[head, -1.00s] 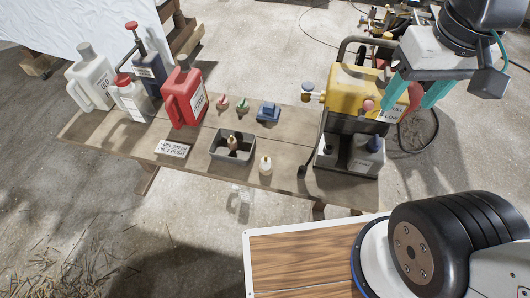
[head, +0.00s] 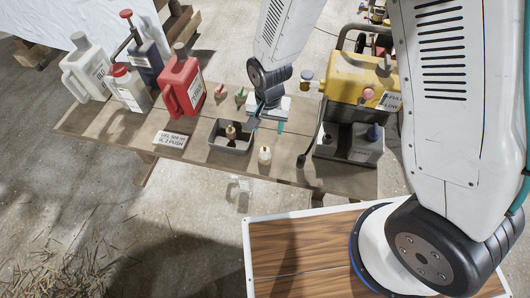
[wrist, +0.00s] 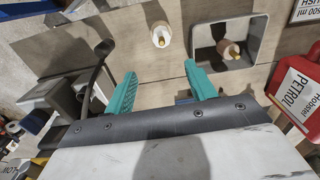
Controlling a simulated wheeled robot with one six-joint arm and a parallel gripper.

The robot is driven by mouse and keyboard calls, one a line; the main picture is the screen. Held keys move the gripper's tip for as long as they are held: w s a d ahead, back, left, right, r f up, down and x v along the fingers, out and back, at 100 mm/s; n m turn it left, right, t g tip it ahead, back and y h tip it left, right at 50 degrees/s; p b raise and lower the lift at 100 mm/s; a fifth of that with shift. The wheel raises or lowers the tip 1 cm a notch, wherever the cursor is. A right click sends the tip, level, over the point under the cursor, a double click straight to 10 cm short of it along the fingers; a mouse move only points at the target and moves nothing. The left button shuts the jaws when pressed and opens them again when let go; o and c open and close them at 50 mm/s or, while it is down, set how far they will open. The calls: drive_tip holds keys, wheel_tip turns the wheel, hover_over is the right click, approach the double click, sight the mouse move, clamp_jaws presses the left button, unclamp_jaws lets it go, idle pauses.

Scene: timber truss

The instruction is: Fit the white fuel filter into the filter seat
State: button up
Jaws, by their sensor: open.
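A small white fuel filter (head: 264,156) with a brass tip stands upright on the table, just in front of the grey tray; it also shows in the wrist view (wrist: 160,37). A similar tan-coloured piece (head: 230,132) with a brass tip stands inside the tray. My gripper (head: 267,126) is open and empty, its teal fingers pointing down over the table behind the filter. In the wrist view, the filter lies beyond the gap between the fingertips (wrist: 160,72), apart from both. I cannot clearly identify the filter seat.
The grey tray (head: 217,147) is close left of the filter. A yellow-topped machine (head: 352,82) stands to the right. A red petrol can (head: 184,88) and a white label block (head: 171,140) are to the left. The table's front edge is near the filter.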

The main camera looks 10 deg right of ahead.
sight(265, 146)
drive_tip(key=f, duration=0.1)
drive_tip(key=a+f, duration=0.1)
drive_tip(key=f, duration=0.1)
drive_tip(key=s+f, duration=0.1)
drive_tip(key=f, duration=0.1)
drive_tip(key=shift+a+f, duration=0.2)
drive_tip(key=shift+a, duration=0.2)
drive_tip(key=f, duration=0.5)
drive_tip(key=d+f, duration=0.1)
drive_tip(key=f, duration=0.1)
drive_tip(key=shift+w+f, duration=0.1)
drive_tip(key=shift+f, duration=0.25)
drive_tip(key=shift+a, duration=0.1)
drive_tip(key=c, duration=1.1)
